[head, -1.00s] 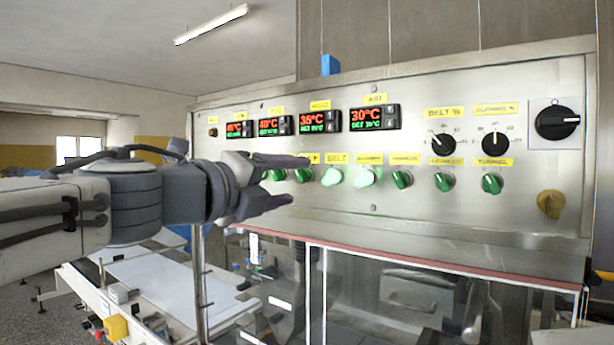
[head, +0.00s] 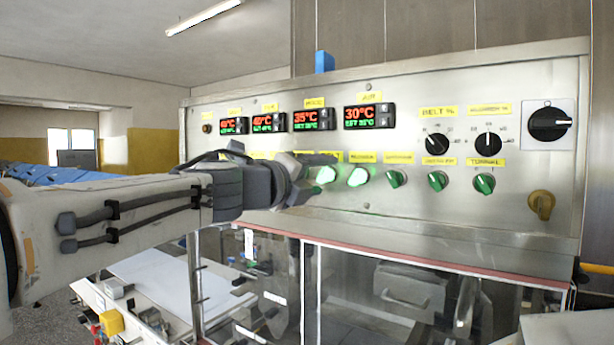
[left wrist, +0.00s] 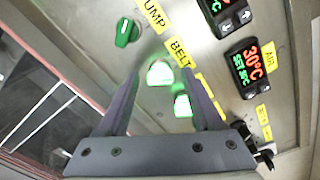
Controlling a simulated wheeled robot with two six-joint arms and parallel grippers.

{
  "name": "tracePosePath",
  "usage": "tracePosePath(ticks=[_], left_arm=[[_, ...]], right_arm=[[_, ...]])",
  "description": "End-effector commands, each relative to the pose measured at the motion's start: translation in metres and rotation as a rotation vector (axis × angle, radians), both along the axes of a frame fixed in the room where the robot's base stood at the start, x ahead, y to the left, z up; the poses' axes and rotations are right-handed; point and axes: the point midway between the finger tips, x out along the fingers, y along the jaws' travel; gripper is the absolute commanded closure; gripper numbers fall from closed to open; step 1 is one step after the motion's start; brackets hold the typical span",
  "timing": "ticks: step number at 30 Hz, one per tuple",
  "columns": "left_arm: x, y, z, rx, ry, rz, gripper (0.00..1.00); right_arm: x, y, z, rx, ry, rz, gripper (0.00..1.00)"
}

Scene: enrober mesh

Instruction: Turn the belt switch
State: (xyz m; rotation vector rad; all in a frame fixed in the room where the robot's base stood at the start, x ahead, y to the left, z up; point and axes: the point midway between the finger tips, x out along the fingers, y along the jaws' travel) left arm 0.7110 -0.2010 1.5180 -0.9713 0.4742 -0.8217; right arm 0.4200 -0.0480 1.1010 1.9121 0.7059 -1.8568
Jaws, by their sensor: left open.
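The belt switch (head: 326,174) is a round knob lit bright green on the steel control panel, partly beside my left gripper's fingers. In the left wrist view the belt switch (left wrist: 160,73) sits between the two fingertips, under the yellow BELT label (left wrist: 180,52). My left gripper (head: 319,177) is open, its fingers pointing at the panel; it also shows in the left wrist view (left wrist: 160,76). I cannot tell whether the fingers touch the knob. My right gripper is not in view.
A second lit green switch (head: 358,177) is close on the right. The unlit pump switch (left wrist: 127,32) is on the other side. Clear covers (head: 350,290) are below.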

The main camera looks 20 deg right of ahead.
Motion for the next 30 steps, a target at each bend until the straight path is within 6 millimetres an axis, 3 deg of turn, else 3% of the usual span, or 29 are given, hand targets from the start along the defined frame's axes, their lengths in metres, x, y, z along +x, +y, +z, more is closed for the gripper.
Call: tracePosePath(ticks=[1,6,7,20,30], left_arm=[[0.0,0.0,0.0,0.0,0.0,0.0,0.32],[0.0,0.0,0.0,0.0,0.0,0.0,0.97],[0.0,0.0,0.0,0.0,0.0,0.0,1.0],[0.0,0.0,0.001,-0.048,0.063,0.0,1.0],[0.0,0.001,0.003,-0.212,0.276,0.001,1.0]], right_arm=[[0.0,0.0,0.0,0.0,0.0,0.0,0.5],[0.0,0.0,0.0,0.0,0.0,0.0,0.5],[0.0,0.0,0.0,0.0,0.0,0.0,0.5],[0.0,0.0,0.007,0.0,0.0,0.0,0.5],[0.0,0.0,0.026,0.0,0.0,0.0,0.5]])
